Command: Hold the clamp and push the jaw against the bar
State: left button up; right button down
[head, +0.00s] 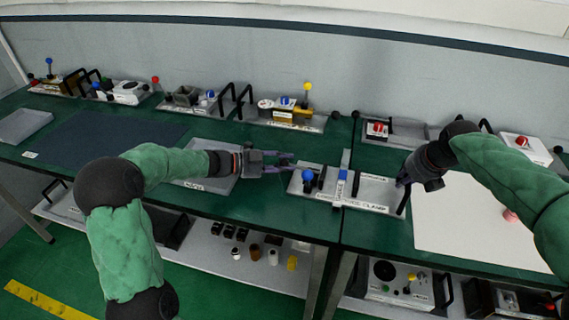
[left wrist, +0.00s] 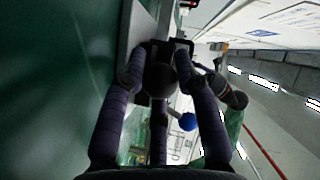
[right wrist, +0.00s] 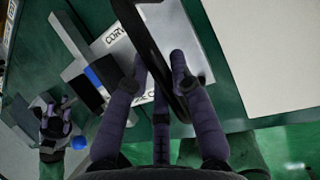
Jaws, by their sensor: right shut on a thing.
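The clamp (head: 375,191) is a light grey labelled fixture in the middle of the bench. A grey bar (head: 346,160) crosses it, with a blue block (head: 342,175) beside the bar. A blue ball knob (head: 307,175) stands on its left part. My right gripper (head: 404,181) is shut on the black handle (right wrist: 150,40) at the clamp's right end. My left gripper (head: 289,162) is at the clamp's left end. In the left wrist view its fingers are spread around a black ball (left wrist: 160,80); contact cannot be told. The blue knob (left wrist: 188,121) shows beyond.
A white sheet (head: 470,225) lies right of the clamp and a dark mat (head: 110,135) at the left. Several other fixtures stand along the back, including one with a yellow knob (head: 307,87). A shelf (head: 225,250) with small parts is below.

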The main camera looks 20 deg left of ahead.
pick_arm(q)
grip_shut()
jog(key=shift+d, duration=1.6)
jog(key=o, duration=0.9)
grip_release()
jog(key=shift+c, duration=0.2)
jog(key=shift+a, duration=0.15)
